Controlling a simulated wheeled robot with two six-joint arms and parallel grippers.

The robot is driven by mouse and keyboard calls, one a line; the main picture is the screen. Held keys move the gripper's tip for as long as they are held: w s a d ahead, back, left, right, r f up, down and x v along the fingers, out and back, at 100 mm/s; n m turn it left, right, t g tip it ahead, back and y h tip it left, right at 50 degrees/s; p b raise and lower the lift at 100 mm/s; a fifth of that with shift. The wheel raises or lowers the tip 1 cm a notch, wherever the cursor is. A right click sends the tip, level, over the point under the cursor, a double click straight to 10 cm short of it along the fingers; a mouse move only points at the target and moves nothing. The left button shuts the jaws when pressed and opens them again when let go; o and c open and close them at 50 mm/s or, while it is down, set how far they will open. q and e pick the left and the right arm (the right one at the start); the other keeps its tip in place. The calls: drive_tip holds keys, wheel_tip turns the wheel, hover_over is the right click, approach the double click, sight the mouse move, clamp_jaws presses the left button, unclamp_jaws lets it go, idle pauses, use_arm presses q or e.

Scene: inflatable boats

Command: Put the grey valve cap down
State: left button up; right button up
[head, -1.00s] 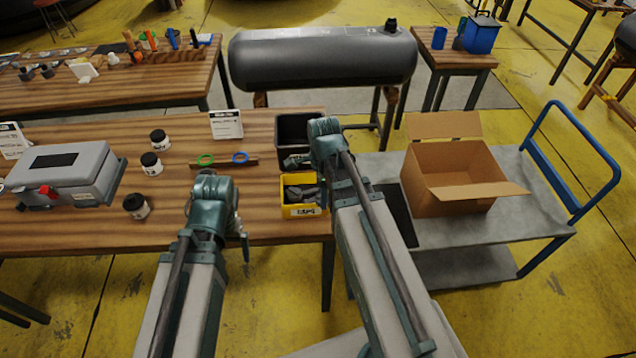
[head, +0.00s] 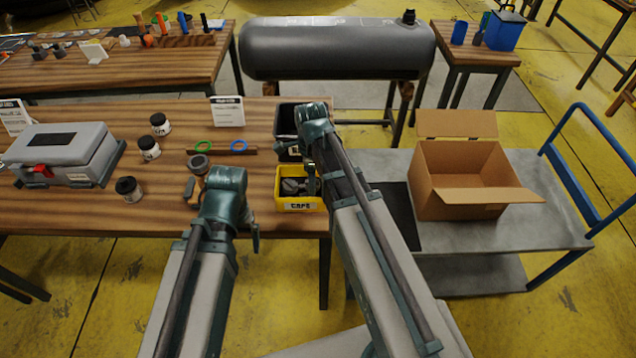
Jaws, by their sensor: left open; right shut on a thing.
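My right gripper (head: 311,184) points down over the yellow bin (head: 299,206), which has a label reading CAPS. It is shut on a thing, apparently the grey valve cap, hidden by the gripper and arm. Several dark grey pieces (head: 290,187) lie in the bin; I cannot tell whether the held cap touches them. My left gripper (head: 222,192) is open over the wooden table, its fingers mostly hidden behind its wrist. A grey round piece (head: 199,163) shows just beyond it, with a tan part below.
A dark bin (head: 286,117) stands behind the yellow one. A green ring (head: 203,147) and a blue ring (head: 239,146) lie to the left. Several small jars (head: 150,148) and a grey case (head: 62,150) stand further left. An open cardboard box (head: 470,203) sits on the cart.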

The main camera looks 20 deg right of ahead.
drive_tip(key=shift+a, duration=0.2)
drive_tip(key=shift+d+f+b, duration=0.1)
drive_tip(key=shift+f+b, duration=0.2)
drive_tip(key=shift+f, duration=0.1)
drive_tip(key=o, duration=1.3)
drive_tip(key=shift+r, duration=0.1)
drive_tip(key=shift+r+p, duration=0.2)
drive_tip(key=shift+p, duration=0.1)
wheel_tip(320, 180, up, 12)
drive_tip(key=p, duration=1.2)
drive_tip(key=shift+r, duration=0.2)
drive_tip(key=shift+f, duration=0.25)
wheel_tip(320, 180, down, 12)
drive_tip(key=b, duration=1.2)
